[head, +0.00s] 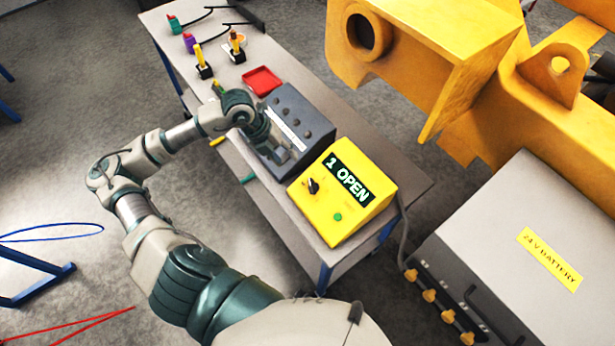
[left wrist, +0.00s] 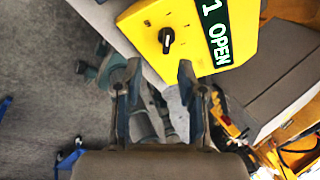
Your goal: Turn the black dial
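The black dial (head: 312,186) sits on the face of a yellow control box (head: 337,225), left of a display (head: 348,180) reading "1 OPEN". In the left wrist view the dial (left wrist: 166,40) shows a white pointer mark and lies just beyond my left fingertips. My left gripper (head: 284,152) is over the front of the grey panel box, up and left of the dial. In the left wrist view the left gripper (left wrist: 160,72) has its two fingers apart with nothing between them. It does not touch the dial. My right gripper is in neither view.
A green button (head: 337,217) is below the display. A dark grey box (head: 296,112) with several knobs stands beside the yellow box on the bench. A red tray (head: 262,80) is behind. A yellow machine frame (head: 430,50) and a battery case (head: 520,240) are at right.

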